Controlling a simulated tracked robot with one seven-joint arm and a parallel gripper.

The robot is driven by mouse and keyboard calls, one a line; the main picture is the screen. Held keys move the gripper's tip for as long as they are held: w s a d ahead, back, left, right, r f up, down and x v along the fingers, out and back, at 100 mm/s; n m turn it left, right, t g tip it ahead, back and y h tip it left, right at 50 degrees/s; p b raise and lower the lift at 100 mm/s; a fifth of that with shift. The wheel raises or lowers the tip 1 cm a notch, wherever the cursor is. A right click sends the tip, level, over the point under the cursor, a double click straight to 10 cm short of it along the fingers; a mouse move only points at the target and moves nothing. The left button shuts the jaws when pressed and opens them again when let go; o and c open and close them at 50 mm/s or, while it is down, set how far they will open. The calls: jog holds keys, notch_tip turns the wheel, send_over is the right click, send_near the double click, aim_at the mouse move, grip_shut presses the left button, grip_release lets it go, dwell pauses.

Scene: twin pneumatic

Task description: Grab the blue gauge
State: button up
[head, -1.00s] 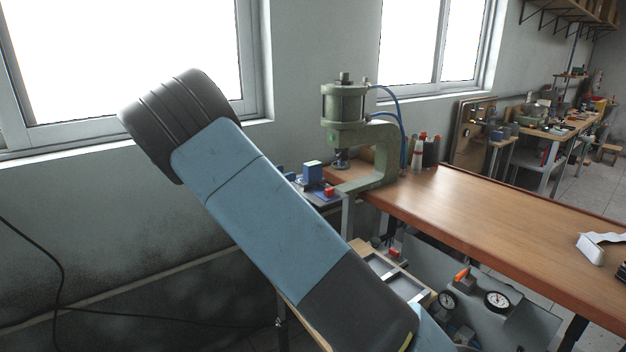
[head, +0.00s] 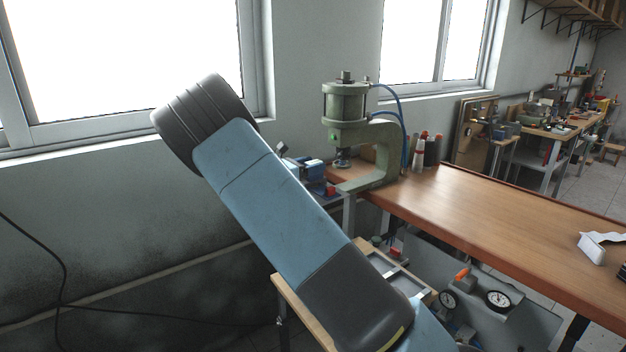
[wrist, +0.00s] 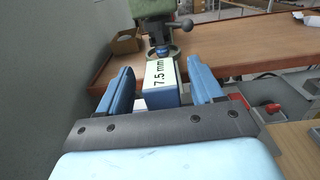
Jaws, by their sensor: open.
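The blue gauge (wrist: 171,91) is a block with a white top face marked "7.5 mm". In the wrist view it stands between the two blue fingers of my open gripper (wrist: 160,72), with visible gaps on both sides. The right finger is the nearer one to it. The lower part of the gauge is hidden by my gripper's body. In the head view my arm covers part of this spot, and the blue parts left of the press cannot be clearly told apart.
A green pneumatic press (head: 376,150) stands just beyond the gauge, at the left end of the wooden bench (head: 480,210). Its ram (wrist: 162,50) is close behind the gauge. A red part (head: 331,190) sits beside the gauge's spot. A lower shelf with dial gauges (head: 498,301) is under the bench.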

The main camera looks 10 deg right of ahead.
jog(key=shift+x, duration=1.5)
grip_shut()
